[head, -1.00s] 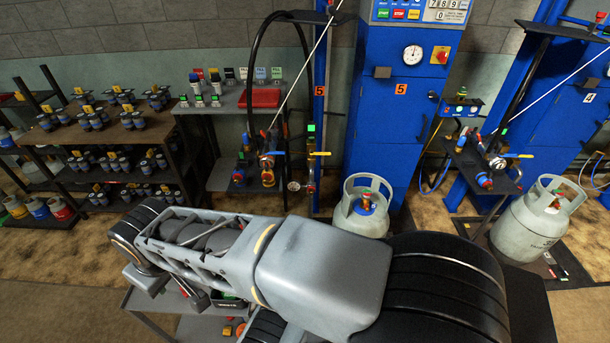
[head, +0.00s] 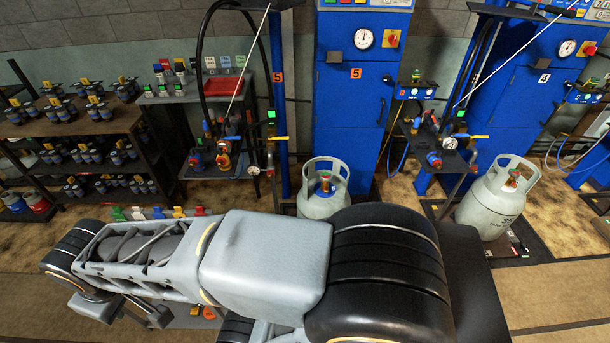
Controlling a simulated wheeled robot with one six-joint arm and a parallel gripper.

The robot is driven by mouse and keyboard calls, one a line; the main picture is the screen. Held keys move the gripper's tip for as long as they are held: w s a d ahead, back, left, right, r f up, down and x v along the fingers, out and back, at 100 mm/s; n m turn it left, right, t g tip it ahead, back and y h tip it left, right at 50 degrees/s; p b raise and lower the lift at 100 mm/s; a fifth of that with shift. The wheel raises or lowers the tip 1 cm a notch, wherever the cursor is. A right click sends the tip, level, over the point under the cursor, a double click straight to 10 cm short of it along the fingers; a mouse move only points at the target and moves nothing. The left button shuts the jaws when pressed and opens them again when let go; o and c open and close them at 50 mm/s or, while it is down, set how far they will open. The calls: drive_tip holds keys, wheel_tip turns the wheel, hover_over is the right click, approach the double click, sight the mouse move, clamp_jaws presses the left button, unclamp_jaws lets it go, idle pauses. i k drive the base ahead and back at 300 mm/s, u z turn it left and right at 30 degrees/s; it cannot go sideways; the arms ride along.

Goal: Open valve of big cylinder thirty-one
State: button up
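Two pale grey-green gas cylinders stand by the blue scales in the head view. One cylinder (head: 325,204) stands in front of the scale marked 5, its lower part hidden behind my arm. It has a collar and a valve (head: 325,184) with red, green and blue on top. The other cylinder (head: 490,211) stands at the right on the scale marked 4. Its valve (head: 514,178) shows red and green inside the collar. Small writing on the right cylinder is too small to read surely. My arm fills the foreground; my gripper's fingers are not in view.
Blue cabinets (head: 351,110) with gauges, hoses and thin rods stand behind the cylinders. Shelves (head: 143,138) with many small valve parts are at the left. A small shelf (head: 260,166) with fittings juts out beside post 5. Brown floor (head: 560,285) is clear at the right front.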

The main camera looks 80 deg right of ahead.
sight(325, 177)
drive_tip(key=u, duration=1.2)
drive_tip(key=i, duration=0.7)
drive_tip(key=z, duration=4.5)
drive_tip(key=i, duration=0.5)
drive_tip(key=u, duration=0.05)
drive_tip(key=k, duration=0.45)
drive_tip(key=z, duration=0.55)
drive_tip(key=i, duration=0.95)
drive_tip(key=u, duration=0.45)
drive_tip(key=i, duration=0.55)
drive_tip(key=u, duration=0.4)
